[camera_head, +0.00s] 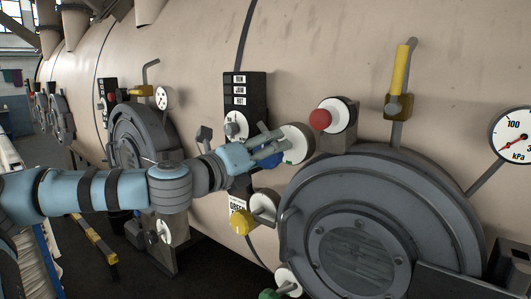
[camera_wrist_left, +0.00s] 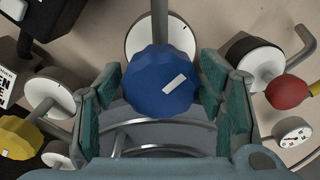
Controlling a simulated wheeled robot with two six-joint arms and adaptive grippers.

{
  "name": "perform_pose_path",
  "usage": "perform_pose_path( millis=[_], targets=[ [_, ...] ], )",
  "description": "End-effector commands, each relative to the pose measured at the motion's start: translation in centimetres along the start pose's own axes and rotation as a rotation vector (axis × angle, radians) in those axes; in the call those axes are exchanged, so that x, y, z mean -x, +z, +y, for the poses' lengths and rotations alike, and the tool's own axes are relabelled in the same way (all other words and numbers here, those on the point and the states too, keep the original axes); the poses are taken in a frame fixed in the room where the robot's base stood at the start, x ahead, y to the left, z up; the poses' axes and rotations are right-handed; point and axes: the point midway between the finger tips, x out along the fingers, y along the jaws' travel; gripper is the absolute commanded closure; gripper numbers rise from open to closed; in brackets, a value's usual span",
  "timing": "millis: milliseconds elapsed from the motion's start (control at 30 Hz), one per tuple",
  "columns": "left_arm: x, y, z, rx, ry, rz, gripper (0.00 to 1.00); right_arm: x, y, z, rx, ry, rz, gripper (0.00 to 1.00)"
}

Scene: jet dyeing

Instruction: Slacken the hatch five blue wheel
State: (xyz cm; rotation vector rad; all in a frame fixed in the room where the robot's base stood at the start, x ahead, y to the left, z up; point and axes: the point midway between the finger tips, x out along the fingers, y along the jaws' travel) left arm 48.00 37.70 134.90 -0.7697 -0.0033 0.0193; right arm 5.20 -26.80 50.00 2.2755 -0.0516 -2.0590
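The blue wheel (camera_wrist_left: 158,82) is a faceted knob with a white mark on its face, on a grey stem in front of a white round dial (camera_wrist_left: 140,38). In the head view only part of the blue wheel (camera_head: 268,160) shows behind my fingers. My left gripper (camera_head: 268,147) is at the wheel. In the left wrist view its teal fingers (camera_wrist_left: 160,88) stand open on either side of the wheel, with narrow gaps that I cannot judge for contact. My right gripper is not in view. No hatch number is readable.
A large round grey hatch (camera_head: 360,250) is at lower right. A red knob (camera_head: 320,120) is right of my gripper, a yellow wheel (camera_head: 241,222) below it, and a black labelled panel (camera_head: 245,95) above. A yellow-handled lever (camera_head: 401,70) and a pressure gauge (camera_head: 512,136) are farther right.

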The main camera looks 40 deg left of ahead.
Motion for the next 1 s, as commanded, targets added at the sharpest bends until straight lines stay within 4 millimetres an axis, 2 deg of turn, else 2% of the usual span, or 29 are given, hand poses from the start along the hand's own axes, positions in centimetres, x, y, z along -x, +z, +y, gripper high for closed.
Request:
perform_pose_path(
  millis=[367,467,700,800,1000],
  targets=[
    [0.0,0.3,-0.2,-0.001,0.0,-0.004,0.27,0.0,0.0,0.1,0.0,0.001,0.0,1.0],
    [0.0,1.4,-1.1,-0.006,0.0,-0.007,0.27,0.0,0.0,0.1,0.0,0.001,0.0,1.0],
    [0.0,5.7,-5.3,-0.005,0.0,-0.007,0.27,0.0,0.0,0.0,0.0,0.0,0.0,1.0],
    [0.0,6.8,-6.5,-0.002,0.001,-0.005,0.27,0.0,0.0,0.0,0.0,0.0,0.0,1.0],
    [0.1,7.3,-7.0,0.001,-0.001,-0.003,0.27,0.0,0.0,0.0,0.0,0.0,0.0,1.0]
  ],
)
